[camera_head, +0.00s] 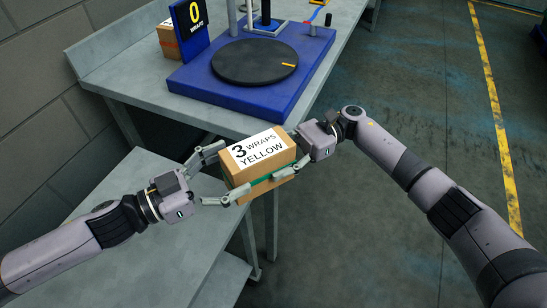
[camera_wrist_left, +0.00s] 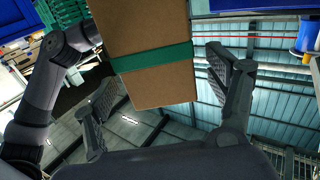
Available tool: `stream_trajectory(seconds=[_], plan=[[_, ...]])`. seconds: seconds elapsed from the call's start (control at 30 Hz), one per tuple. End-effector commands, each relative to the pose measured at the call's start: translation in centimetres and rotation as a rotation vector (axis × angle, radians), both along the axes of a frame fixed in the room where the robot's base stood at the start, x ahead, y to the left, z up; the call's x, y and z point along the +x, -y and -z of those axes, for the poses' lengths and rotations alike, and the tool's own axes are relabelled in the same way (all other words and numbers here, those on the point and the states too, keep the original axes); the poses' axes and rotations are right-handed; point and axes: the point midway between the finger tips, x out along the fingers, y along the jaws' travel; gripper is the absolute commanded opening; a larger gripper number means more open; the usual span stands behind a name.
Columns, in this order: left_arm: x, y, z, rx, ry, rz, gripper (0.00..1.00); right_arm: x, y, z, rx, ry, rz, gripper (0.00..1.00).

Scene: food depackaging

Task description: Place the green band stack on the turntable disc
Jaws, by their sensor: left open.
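The stack is a cardboard box (camera_head: 259,156) with a green band (camera_head: 262,183) around it; its top reads "3 WRAPS YELLOW". It is in the air in front of the turntable. My right gripper (camera_head: 290,154) holds it from the right, with fingers along its sides. My left gripper (camera_head: 226,173) is open at the box's left end. In the left wrist view, the box (camera_wrist_left: 145,55) and its green band (camera_wrist_left: 152,57) show ahead of the spread left fingers (camera_wrist_left: 168,95). The black turntable disc (camera_head: 240,73) is empty, with a yellow mark on its rim.
The blue turntable base (camera_head: 215,91) stands on a grey table (camera_head: 130,73). A "0 WRAPS" sign (camera_head: 194,17) and another box (camera_head: 167,40) are at the back left. A lower grey table (camera_head: 120,185) is at left and looks bare. Open floor lies right.

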Motion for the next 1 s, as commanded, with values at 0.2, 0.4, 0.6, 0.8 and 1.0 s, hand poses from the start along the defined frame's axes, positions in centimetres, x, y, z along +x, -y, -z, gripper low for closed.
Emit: stream_trajectory(seconds=[0.2,0.4,0.6,0.8,1.0], plan=[[-1.8,-3.4,0.2,0.004,-0.004,-0.001,0.79,0.0,0.0,-0.1,0.003,0.001,0.0,0.12],[-2.7,-5.3,0.2,0.002,-0.003,-0.001,0.79,0.0,0.0,-0.1,0.003,0.001,0.0,0.12],[-3.2,-6.1,0.1,0.002,-0.001,0.001,0.79,0.0,0.0,-0.1,0.003,0.001,0.0,0.12],[-4.6,-4.8,3.0,0.056,0.014,-0.007,0.79,0.0,0.0,-0.1,0.003,0.001,0.0,0.12],[-8.9,-0.7,9.9,0.224,0.084,-0.025,0.79,0.0,0.0,-0.1,0.003,0.001,0.0,0.12]])
